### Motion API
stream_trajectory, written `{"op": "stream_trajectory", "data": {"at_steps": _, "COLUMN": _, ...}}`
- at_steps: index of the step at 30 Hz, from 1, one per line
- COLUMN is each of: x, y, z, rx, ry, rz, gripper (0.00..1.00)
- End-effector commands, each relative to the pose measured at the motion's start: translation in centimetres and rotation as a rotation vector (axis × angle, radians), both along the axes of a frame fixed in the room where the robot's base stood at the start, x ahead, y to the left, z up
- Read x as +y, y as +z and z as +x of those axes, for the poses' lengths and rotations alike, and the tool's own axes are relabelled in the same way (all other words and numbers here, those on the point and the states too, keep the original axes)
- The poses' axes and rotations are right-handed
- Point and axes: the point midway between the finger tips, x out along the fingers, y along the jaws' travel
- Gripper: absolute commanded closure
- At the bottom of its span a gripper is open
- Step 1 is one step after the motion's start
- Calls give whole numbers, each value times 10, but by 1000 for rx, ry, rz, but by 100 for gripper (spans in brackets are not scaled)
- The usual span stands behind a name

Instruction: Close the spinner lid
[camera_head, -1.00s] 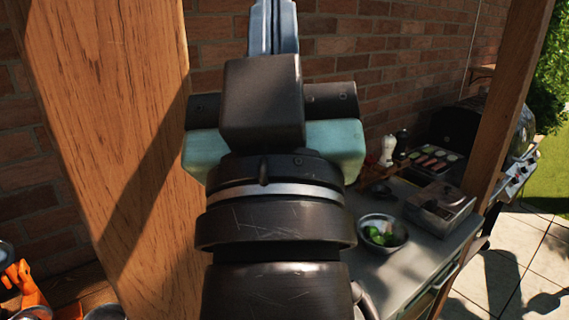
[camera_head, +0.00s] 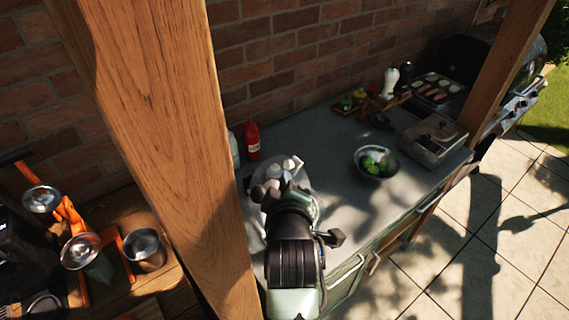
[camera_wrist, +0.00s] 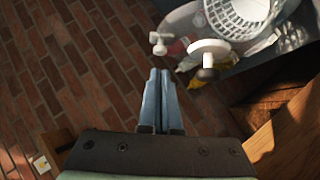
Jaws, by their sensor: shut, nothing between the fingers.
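The salad spinner shows partly in the wrist view, with its white slotted basket (camera_wrist: 240,14) inside a clear bowl at the top right. A white round piece with a knob (camera_wrist: 208,47) and a smaller white crank-like piece (camera_wrist: 158,42) show beside the basket; I cannot tell how they join the lid. My gripper (camera_wrist: 160,72) is shut and empty, its blue-grey fingers pointing toward these pieces and apart from them in the picture. In the head view the spinner (camera_head: 312,180) stands on the grey counter, largely hidden behind my arm; my fingertips cannot be made out there.
A wooden post (camera_head: 165,150) stands left of the counter (camera_head: 330,220), close to my arm. A red bottle (camera_head: 252,140) stands behind the spinner. A metal bowl with green items (camera_head: 376,162) and a metal box (camera_head: 433,140) are to the right. The brick wall rises behind.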

Motion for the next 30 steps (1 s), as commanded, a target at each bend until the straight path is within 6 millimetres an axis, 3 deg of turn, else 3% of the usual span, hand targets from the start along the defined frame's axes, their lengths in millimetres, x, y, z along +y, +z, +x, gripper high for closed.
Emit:
{"op": "stream_trajectory", "data": {"at_steps": 12, "x": 2, "y": -19, "z": 48, "rx": -1, "ry": 2, "rz": 0, "gripper": 100}}
{"op": "stream_trajectory", "data": {"at_steps": 30, "x": 2, "y": -24, "z": 57, "rx": -1, "ry": 0, "rz": 1, "gripper": 100}}
